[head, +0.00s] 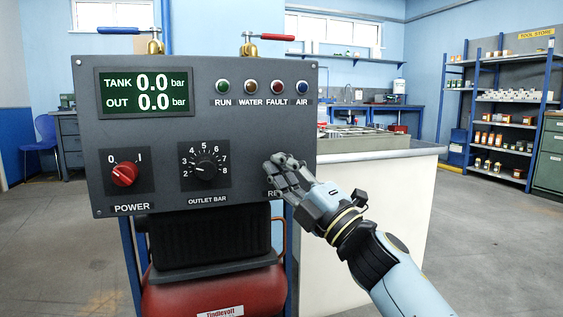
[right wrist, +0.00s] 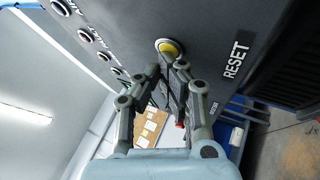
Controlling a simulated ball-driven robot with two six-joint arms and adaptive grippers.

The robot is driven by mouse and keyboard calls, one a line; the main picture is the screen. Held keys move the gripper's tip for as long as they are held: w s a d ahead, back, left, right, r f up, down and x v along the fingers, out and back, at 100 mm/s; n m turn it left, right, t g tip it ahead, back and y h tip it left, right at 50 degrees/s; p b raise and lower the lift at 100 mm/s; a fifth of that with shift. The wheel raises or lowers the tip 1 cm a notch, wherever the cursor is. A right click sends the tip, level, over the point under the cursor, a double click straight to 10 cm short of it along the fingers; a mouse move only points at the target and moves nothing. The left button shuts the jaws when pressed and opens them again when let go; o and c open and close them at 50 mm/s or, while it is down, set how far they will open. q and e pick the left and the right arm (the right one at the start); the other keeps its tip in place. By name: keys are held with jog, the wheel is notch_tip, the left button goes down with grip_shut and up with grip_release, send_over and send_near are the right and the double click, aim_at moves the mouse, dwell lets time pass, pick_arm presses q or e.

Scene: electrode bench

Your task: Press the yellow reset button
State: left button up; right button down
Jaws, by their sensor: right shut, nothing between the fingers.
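The yellow reset button (right wrist: 169,47) sits in a pale ring on the dark grey panel (head: 240,130), just beyond the fingertips in the right wrist view. The RESET label (right wrist: 236,58) is beside it. In the head view my right gripper (head: 276,163) is at the panel's lower right and hides the button and part of the label. The right gripper also shows in the right wrist view (right wrist: 168,66), shut and empty, its tips at the button's edge in the picture. I cannot tell whether they touch it. My left gripper is not in view.
The panel also carries a red power knob (head: 124,174), a black outlet dial (head: 206,168), several indicator lights and a display (head: 146,92) reading 0.0 bar twice. A red tank (head: 215,293) is below. A pale counter (head: 385,215) stands behind my right arm.

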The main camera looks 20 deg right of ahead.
jog(key=shift+s+p, duration=0.3)
jog(key=shift+s, duration=0.5)
jog(key=s+p, duration=0.1)
jog(key=s, duration=0.4)
jog(key=shift+d, duration=0.15)
dwell(0.6)
